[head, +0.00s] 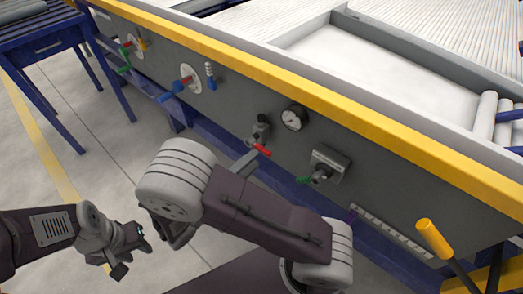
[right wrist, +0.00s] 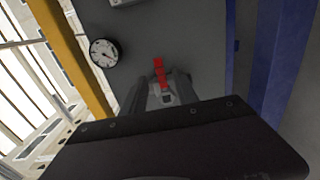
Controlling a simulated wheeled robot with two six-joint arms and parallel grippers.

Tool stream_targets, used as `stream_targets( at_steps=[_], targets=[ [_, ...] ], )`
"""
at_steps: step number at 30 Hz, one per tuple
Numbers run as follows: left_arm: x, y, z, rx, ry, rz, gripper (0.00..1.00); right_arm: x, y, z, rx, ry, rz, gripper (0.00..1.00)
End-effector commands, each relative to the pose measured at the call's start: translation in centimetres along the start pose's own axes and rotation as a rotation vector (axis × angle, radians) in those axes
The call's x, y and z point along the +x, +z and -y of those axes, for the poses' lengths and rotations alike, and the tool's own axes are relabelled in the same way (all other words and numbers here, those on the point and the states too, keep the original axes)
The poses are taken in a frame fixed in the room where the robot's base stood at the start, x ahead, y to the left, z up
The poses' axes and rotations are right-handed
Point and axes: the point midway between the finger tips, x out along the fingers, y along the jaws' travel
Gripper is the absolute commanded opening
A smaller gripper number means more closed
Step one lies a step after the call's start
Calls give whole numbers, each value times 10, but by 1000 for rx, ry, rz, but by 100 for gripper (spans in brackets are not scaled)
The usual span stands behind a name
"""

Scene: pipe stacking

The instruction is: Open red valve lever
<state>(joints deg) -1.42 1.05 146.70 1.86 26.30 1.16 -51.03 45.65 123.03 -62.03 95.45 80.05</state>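The red valve lever (head: 262,150) sticks out from a grey valve (head: 261,131) on the dark panel, left of and below a round gauge. In the right wrist view the red lever (right wrist: 158,72) is at the upper middle, in front of my right gripper (right wrist: 160,90). Its two grey fingers stand apart on either side of the lever's lower part; I cannot see contact. In the head view my right gripper is mostly hidden behind my arm. My left gripper (head: 131,250) hangs over the floor at the lower left, away from the panel; its finger opening is unclear.
A blue-handled valve (head: 178,88) and other small valves are further left. A yellow rail (head: 330,94) runs above the panel. Floor at lower left is clear.

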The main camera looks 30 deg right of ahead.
Motion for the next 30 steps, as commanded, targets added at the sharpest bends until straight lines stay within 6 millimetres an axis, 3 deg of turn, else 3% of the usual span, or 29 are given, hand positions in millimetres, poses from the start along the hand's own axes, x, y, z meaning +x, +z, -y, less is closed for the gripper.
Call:
stream_targets(
  at_steps=[1, 8, 18, 22, 30],
  targets=[
    [12, 1, 0, 0, 0, 0, 36, 12, 1, 6, 1, -1, 6, 35],
    [26, 3, 0, 0, 0, 0, 36, 50, 1, 4, 1, -2, 4, 35],
    [26, 3, 0, 0, 0, 0, 36, 58, 1, 1, -1, -2, 1, 35],
    [26, 3, 0, 0, 0, 0, 36, 58, 1, 1, -1, -2, 1, 2],
    [26, 3, 0, 0, 0, 0, 36, 58, 1, 1, -1, -3, 1, 0]
  ],
)
